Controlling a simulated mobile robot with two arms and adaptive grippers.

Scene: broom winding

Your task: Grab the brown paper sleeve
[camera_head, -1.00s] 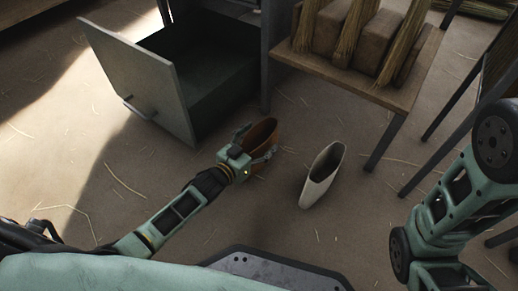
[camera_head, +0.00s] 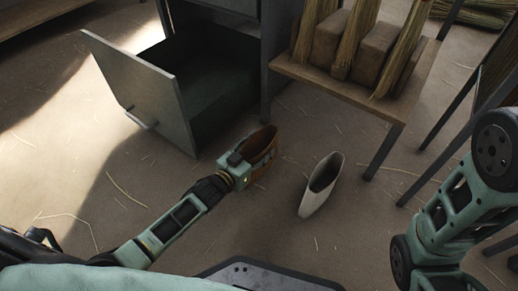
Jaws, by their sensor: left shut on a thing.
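The brown paper sleeve (camera_head: 263,138) is an open-topped, tapered tube near the middle of the camera_head view. My left gripper (camera_head: 258,157) reaches it from the lower left and is shut on it, with its fingers around the sleeve's body. The gripper hides part of the sleeve's left and lower side. A white sleeve (camera_head: 321,188) of like shape stands on the floor to the right, apart from the gripper. My right arm shows at the right edge, but its gripper is out of view.
An open grey drawer (camera_head: 140,95) stands out from a cabinet at the upper left. A wooden table (camera_head: 345,88) with brooms and blocks stands at the upper right, its metal legs on the floor. Straw bits lie on the floor (camera_head: 215,235), which is otherwise clear in front.

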